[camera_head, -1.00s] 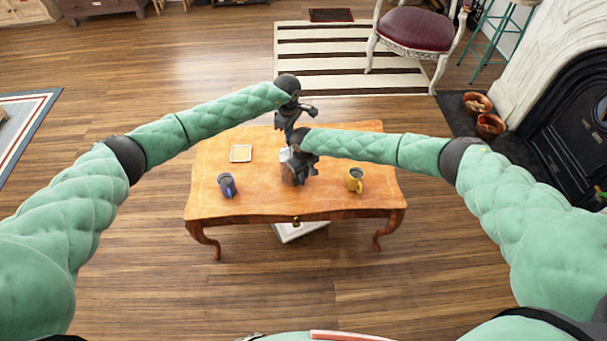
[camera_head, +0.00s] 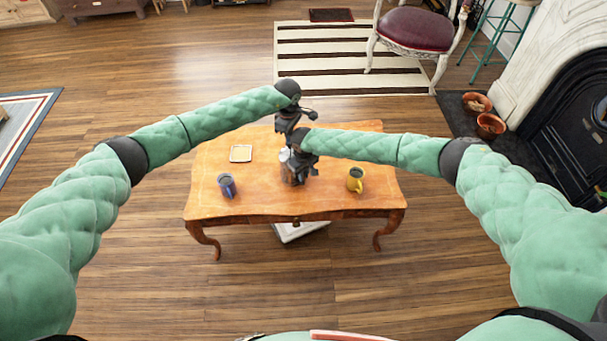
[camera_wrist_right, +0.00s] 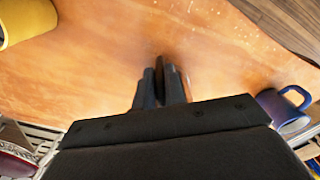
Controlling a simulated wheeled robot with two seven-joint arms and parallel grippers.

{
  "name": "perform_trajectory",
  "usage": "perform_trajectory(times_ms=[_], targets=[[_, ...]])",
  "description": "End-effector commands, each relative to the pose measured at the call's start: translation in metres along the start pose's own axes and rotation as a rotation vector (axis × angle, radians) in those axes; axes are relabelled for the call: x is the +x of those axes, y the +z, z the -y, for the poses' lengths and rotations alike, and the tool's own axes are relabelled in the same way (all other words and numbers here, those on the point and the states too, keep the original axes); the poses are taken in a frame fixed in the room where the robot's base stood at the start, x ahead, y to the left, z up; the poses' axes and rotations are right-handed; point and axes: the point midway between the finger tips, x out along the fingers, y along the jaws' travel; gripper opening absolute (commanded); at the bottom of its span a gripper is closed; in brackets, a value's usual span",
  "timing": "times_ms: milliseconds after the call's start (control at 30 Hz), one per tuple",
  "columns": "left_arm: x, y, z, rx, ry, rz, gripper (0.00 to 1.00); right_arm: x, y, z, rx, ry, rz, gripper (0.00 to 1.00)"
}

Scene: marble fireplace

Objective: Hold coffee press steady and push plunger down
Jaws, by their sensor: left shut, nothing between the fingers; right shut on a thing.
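The coffee press (camera_head: 286,172) stands on the wooden table, a small silvery and dark shape partly hidden behind my right gripper. My right gripper (camera_head: 299,178) is shut at the right side of the press, holding it; the exact grip is hidden. In the right wrist view, the dark fingers (camera_wrist_right: 165,82) are close together, and the press cannot be made out. My left gripper (camera_head: 288,132) is shut and empty, above and slightly behind the press in the picture. Whether it touches the plunger cannot be told; the plunger is hidden.
The table (camera_head: 245,200) also bears a blue mug (camera_head: 227,187) at left, a yellow mug (camera_head: 355,181) at right and a small square coaster (camera_head: 240,153) at back left. Both mugs stand apart from the grippers. A striped rug (camera_head: 345,85) and chair (camera_head: 412,27) lie behind.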

Motion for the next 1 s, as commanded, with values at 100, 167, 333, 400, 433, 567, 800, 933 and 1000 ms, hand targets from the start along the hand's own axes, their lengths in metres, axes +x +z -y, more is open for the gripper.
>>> perform_trajectory(times_ms=[100,167,333,400,433,567,800,933,1000], targets=[[0.004,0.0,0.001,0.0,-0.002,0.0,0.0,-0.001,-0.001,0.0,0.0,0.0,-0.001,0.0],[0.005,0.0,0.001,0.0,-0.002,0.0,0.0,-0.001,-0.001,0.0,0.0,0.0,-0.001,0.0],[0.008,0.001,0.001,0.0,-0.001,0.001,0.0,-0.001,-0.001,0.0,0.0,0.0,-0.001,0.0],[0.009,0.001,0.001,0.0,-0.001,0.001,0.0,-0.001,-0.001,0.0,0.0,0.0,-0.001,0.0],[0.01,0.001,0.0,0.0,-0.001,0.001,0.0,-0.001,-0.001,0.0,0.0,0.0,-0.001,0.0],[0.013,0.001,0.001,0.0,-0.001,0.001,0.0,-0.001,-0.001,0.0,0.0,0.0,-0.001,0.0],[0.016,0.001,0.001,0.001,-0.001,0.0,0.0,-0.001,-0.001,0.0,0.0,0.0,-0.001,0.0],[0.017,0.001,0.001,0.001,-0.001,0.001,0.0,-0.001,-0.001,0.0,0.0,0.0,-0.001,0.0],[0.016,0.001,0.001,0.001,-0.001,0.001,0.0,-0.001,-0.001,0.0,0.0,0.0,-0.001,0.0]])
